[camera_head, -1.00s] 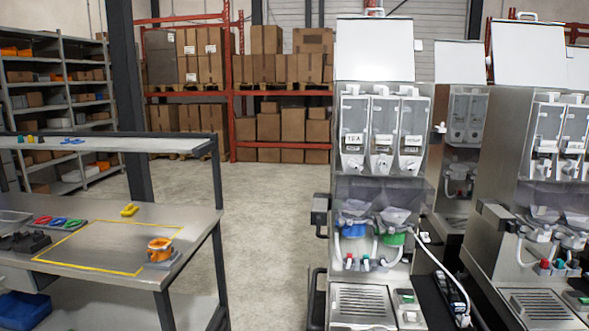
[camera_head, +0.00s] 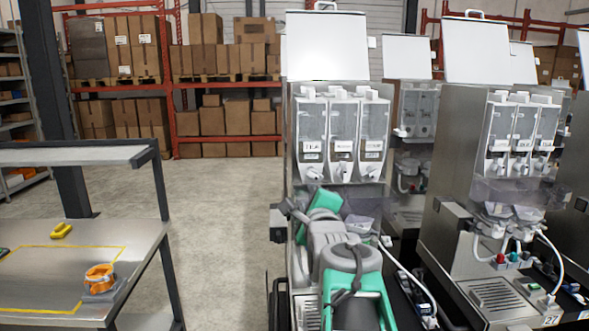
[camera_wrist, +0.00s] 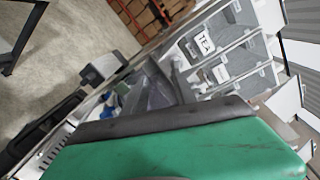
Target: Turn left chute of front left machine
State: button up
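The front left machine (camera_head: 335,60) is a steel dispenser with three clear canisters, the left canister (camera_head: 312,130) labelled, above a row of grey chutes. My arm covers the left chute in the head view; part of the right chute (camera_head: 366,206) shows beside it. My gripper (camera_head: 291,209) is at the machine's left front, below the left canister, at about chute height. Its fingers are small and partly hidden, so I cannot tell their opening or any contact. The wrist view shows the canisters (camera_wrist: 205,50) tilted, with the chute area (camera_wrist: 150,95) partly behind my green wrist.
A second machine (camera_head: 480,60) stands close on the right, with others behind. A workbench (camera_head: 140,245) with an orange item (camera_head: 99,278) and a yellow item (camera_head: 61,230) is at left. Clear floor (camera_head: 215,215) lies between bench and machine. Boxes fill red racks behind.

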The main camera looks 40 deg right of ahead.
aim_at(312, 176)
jog(key=shift+m+t+h, duration=0.3)
jog(key=shift+m, duration=0.5)
jog(key=w+d+p, duration=0.1)
jog(key=w+d+r, duration=0.1)
jog(key=w+d, duration=0.1)
jog(key=w+d+r+p, duration=0.1)
jog(key=w+d, duration=0.1)
jog(key=shift+d+r+p, duration=0.15)
jog(key=shift+r+p, duration=0.05)
jog(key=shift+p, duration=0.1)
jog(key=shift+w+d+f, duration=0.1)
jog(key=shift+w+d, duration=0.2)
jog(key=shift+w, duration=0.25)
jog(key=shift+c, duration=0.4)
grip_shut()
